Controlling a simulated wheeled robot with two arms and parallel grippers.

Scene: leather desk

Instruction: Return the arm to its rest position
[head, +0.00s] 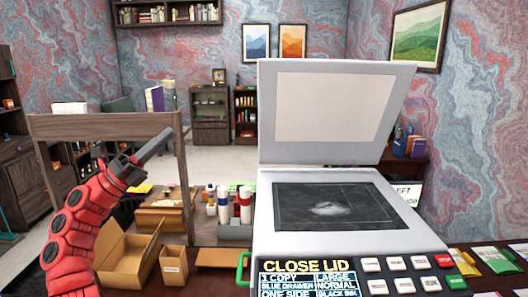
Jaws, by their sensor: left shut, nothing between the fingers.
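My left gripper (152,150) is raised above the left part of the desk, at the end of my red arm coming in from the lower left. Its dark fingers are shut with nothing between them, and they point up and to the right. It is apart from the copier (265,215), which stands to its right. My right gripper is not in view.
The copier's lid (335,110) stands open above its dark glass (350,205); its display (305,275) reads "CLOSE LID". A wooden shelf frame (105,125) rises behind my left arm. An open cardboard box (128,255) and several bottles (243,207) stand left of the copier.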

